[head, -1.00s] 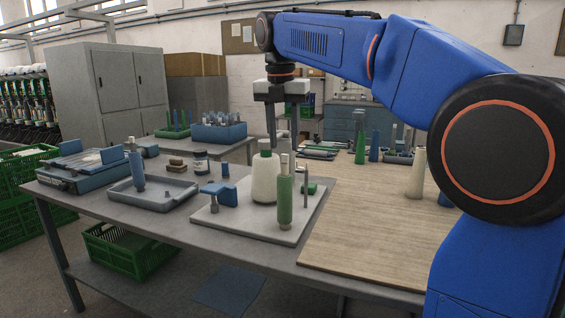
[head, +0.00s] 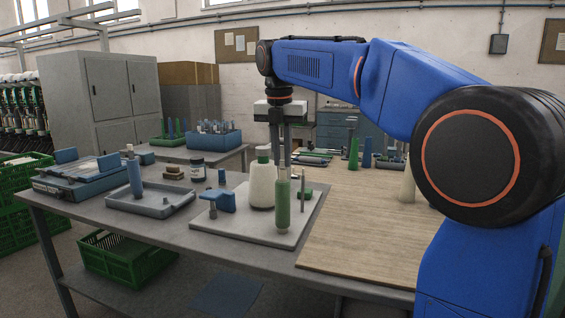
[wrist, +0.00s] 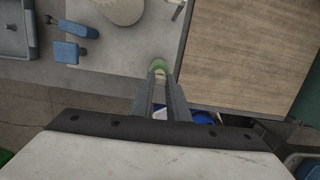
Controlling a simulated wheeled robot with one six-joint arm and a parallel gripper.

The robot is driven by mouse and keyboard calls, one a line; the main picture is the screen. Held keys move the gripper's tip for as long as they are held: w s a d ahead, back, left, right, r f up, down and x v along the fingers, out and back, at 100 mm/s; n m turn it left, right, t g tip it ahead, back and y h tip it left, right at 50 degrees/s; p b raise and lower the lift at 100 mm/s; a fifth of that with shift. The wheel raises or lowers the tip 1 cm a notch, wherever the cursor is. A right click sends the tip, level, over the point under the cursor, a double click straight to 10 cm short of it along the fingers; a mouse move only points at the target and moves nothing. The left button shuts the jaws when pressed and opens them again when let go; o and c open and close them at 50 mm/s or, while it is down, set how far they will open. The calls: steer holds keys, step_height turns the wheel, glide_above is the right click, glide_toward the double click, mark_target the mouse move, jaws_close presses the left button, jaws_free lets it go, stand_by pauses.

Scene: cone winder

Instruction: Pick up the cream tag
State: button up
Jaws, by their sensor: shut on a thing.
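My gripper (head: 282,160) points down at the front right of the pale board. Its two fingers are close together, and the wrist view shows them meeting at a green tube (wrist: 159,66). In the head view this green tube (head: 282,205) stands upright at the board's front, directly under the fingers. The gripper looks shut on its top end, though the exact contact is small and partly hidden. I cannot make out a cream tag in either view.
A cream cone (head: 262,186) stands just left of the green tube. A blue bracket (head: 218,195) is further left on the board (head: 240,228). A grey tray (head: 165,207) lies beyond it. The wooden table top (head: 365,225) to the right is largely clear.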

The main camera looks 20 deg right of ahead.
step_height(320, 180, up, 13)
stand_by(1.0)
stand_by(0.3)
